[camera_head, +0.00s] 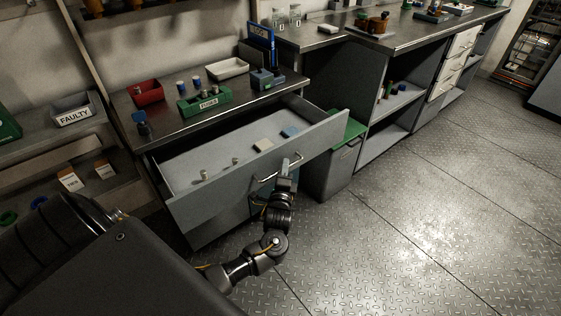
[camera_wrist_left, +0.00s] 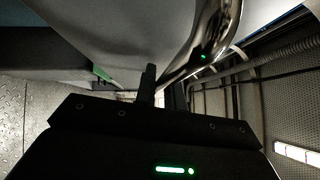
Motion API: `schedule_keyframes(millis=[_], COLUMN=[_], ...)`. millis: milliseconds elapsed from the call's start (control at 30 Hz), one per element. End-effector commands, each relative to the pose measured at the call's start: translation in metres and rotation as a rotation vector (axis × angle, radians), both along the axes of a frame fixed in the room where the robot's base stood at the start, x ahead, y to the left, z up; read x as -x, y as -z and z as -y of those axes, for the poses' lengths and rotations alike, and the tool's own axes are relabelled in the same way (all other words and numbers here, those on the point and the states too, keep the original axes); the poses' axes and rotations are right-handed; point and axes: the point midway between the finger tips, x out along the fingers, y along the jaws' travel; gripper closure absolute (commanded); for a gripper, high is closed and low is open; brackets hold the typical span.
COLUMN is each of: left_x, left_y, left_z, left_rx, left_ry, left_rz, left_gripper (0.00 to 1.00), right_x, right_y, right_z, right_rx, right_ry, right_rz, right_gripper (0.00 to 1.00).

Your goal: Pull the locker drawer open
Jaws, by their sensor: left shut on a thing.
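The locker drawer (camera_head: 218,200) stands pulled out from under the steel worktop in the head view, with its inside in sight. Several small items lie on its floor, among them a pale block and a blue block. A curved metal handle (camera_head: 278,168) is on its front face. My left gripper (camera_head: 286,172) is at the handle and shut on it. In the left wrist view the dark fingers (camera_wrist_left: 160,90) are close to the shiny handle (camera_wrist_left: 215,35), though the contact is partly hidden. My right gripper is not in view.
The worktop (camera_head: 160,125) above the drawer carries a red bin (camera_head: 147,93), a green tray (camera_head: 204,103) and a white tray (camera_head: 228,68). A grey cabinet with a green top (camera_head: 345,140) stands right of the drawer. The plate floor (camera_head: 400,230) in front is clear.

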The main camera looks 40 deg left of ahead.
Motion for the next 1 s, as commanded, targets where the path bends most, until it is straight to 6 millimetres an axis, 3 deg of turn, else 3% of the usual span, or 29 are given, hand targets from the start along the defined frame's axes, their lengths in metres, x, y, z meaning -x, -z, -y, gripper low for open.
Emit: schedule_keyframes(millis=[267,300,367,667,1000], left_x=[0.0,0.0,0.0,0.002,0.046], left_y=[0.001,0.001,0.001,0.001,0.008], left_z=[0.001,0.001,0.001,0.001,0.024], left_rx=[-0.001,-0.001,-0.001,-0.001,0.001], left_ry=[0.002,0.002,0.002,0.001,0.001], left_rz=[-0.001,-0.001,-0.001,-0.001,-0.002], left_gripper=[1.0,0.87,0.8,0.8,0.8], right_x=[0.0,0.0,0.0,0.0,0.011], right_y=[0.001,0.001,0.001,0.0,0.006], right_z=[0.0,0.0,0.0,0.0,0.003], right_rx=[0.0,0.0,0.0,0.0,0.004], right_ry=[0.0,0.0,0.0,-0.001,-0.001], right_rz=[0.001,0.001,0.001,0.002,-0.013], right_gripper=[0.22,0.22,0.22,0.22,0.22])
